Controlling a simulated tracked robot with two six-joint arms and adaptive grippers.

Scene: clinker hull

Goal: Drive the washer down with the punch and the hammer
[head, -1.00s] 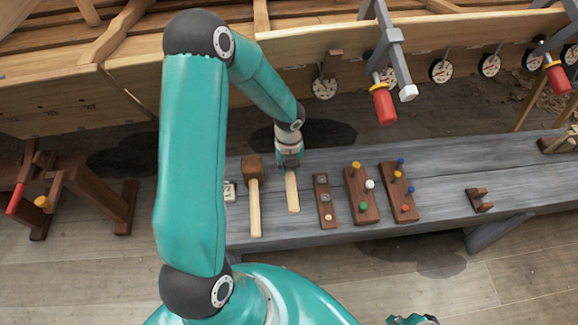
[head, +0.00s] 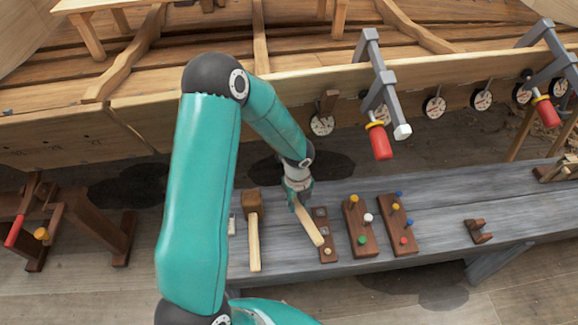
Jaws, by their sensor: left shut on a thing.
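My left gripper (head: 298,195) is shut on a tool with a pale wooden handle (head: 311,229). It holds the tool at its far end, and the handle slants down to the right over a small brown board (head: 328,258). The gripper hides the tool's other end, so I cannot tell if it is the punch or a hammer. A mallet with a brown block head (head: 252,204) and pale handle lies on the bench to the left of the gripper. I cannot make out the washer. My right gripper is not in view.
The grey bench (head: 445,225) carries two brown boards (head: 360,226) (head: 405,237) with coloured pegs and a small brown cradle (head: 478,231). The bench's right part is mostly clear.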

